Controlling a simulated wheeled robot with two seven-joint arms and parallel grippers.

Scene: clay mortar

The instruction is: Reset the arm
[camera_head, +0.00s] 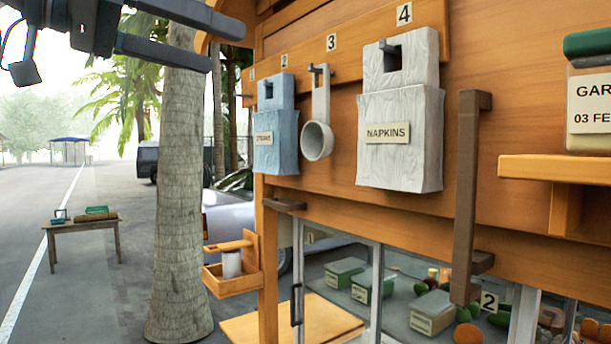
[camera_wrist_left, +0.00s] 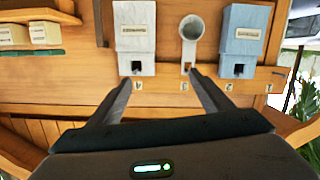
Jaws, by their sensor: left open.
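My left gripper (camera_head: 222,46) comes in at the top left of the head view. It is open, with its two dark fingers apart and nothing between them. In the left wrist view the gripper (camera_wrist_left: 161,76) is also open and empty. Its fingers point toward the wooden wall, where the white napkin holder (camera_wrist_left: 135,35), a small ladle (camera_wrist_left: 191,32) and a blue holder (camera_wrist_left: 243,35) hang. They appear upside down there. The gripper looks apart from all of them. My right gripper is in neither view.
The wooden wall carries the napkin holder (camera_head: 400,135), ladle (camera_head: 318,138) and blue holder (camera_head: 275,130) on numbered hooks. A brown handle (camera_head: 467,190) and a shelf (camera_head: 535,168) with a jar (camera_head: 588,95) stand right. Below is a glass case with boxes and vegetables.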

